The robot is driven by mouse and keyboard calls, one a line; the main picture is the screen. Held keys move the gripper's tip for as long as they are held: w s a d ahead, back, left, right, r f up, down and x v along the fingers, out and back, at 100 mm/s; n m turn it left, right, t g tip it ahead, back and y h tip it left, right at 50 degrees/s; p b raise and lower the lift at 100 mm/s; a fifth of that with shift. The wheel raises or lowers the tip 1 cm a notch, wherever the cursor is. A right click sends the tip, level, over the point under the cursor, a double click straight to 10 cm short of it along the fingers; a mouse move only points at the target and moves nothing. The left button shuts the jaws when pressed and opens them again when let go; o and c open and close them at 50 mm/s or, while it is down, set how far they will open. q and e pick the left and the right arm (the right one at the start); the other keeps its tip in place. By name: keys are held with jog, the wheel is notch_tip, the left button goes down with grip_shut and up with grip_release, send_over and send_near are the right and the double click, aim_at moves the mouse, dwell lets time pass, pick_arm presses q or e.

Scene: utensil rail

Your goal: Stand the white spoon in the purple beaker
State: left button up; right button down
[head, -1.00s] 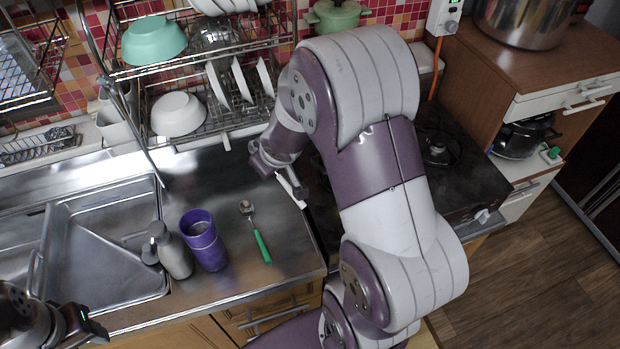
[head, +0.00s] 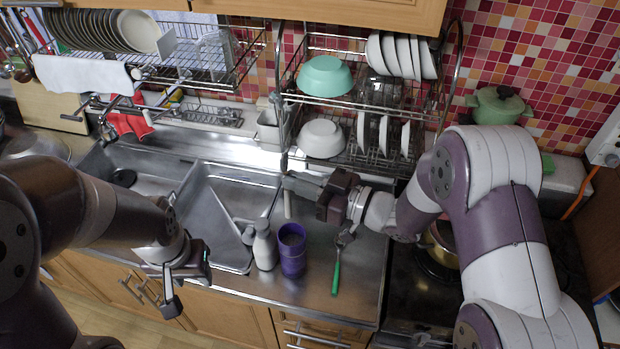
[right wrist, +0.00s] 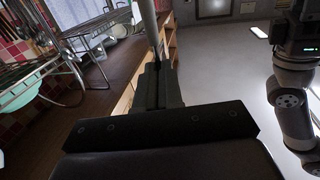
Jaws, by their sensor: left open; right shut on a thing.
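The purple beaker (head: 291,255) stands upright on the steel counter between a bottle and a green-handled spoon. My right gripper (head: 291,181) is above the counter, behind the beaker, and shut on a thin pale utensil, which looks like the white spoon (head: 287,207). Its pale lower part hangs below the fingers, apart from the beaker. In the right wrist view a narrow rod (right wrist: 152,28) sticks out from between the closed fingers (right wrist: 158,75); the spoon's bowl cannot be made out. My left gripper (head: 187,283) is open and empty at the counter's front edge, left of the beaker.
A grey-white pump bottle (head: 264,247) stands close to the beaker's left. The green-handled spoon (head: 337,274) lies to its right. The sink (head: 232,215) is at left, the dish rack (head: 350,155) behind. The counter right of the beaker is mostly clear.

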notch_tip(320, 180, down, 17)
jog(key=b, duration=1.3)
jog(key=shift+r, duration=0.1)
jog(key=c, duration=1.2)
grip_release()
jog(key=b+v, duration=0.2)
jog(key=v, duration=1)
jog(key=shift+s+d, duration=0.2)
jog(key=shift+d, duration=0.15)
